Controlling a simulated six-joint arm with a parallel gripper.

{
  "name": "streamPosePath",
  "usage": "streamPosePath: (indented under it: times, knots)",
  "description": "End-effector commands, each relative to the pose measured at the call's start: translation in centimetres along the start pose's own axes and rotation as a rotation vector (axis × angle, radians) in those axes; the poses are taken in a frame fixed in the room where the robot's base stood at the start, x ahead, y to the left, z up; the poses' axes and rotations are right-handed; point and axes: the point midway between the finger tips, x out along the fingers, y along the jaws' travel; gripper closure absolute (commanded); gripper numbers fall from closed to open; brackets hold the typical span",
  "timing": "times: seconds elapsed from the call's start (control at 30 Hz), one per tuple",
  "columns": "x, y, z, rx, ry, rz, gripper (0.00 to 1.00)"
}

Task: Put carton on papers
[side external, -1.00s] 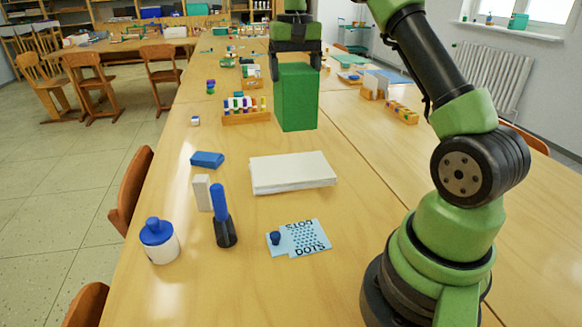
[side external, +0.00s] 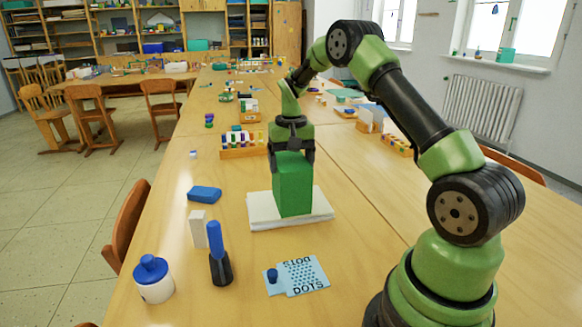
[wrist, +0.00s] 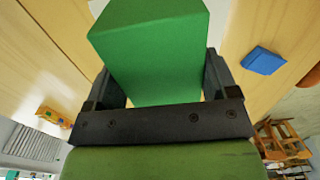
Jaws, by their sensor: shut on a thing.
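The carton is a tall green box (side external: 293,187). It stands upright over the stack of white papers (side external: 262,217) in the side view, its base seeming to meet the top sheet. The papers lie flat on the table and show around the carton's base. My gripper (side external: 292,158) is above the papers, shut on the upper part of the carton, one finger on each side. In the wrist view the carton (wrist: 150,50) fills the space between the two dark fingers; the papers are mostly hidden there.
A blue block (side external: 204,194) lies left of the papers, also in the wrist view (wrist: 263,60). A white block (side external: 198,229), a blue marker in a dark holder (side external: 220,270), a blue-lidded jar (side external: 152,279) and DOTS cards (side external: 303,275) are nearer. A rack of colored pieces (side external: 240,146) stands behind.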

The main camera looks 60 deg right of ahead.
Motion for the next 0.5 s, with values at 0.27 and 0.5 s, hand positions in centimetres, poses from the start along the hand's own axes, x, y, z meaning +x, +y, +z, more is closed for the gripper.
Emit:
streamPosePath:
  times: [0.27,0.5]
  knots:
    - [1.08,-0.01,-0.02,0.001,0.002,-0.001,0.82]
    - [1.40,0.00,0.02,0.000,-0.001,0.000,0.16]
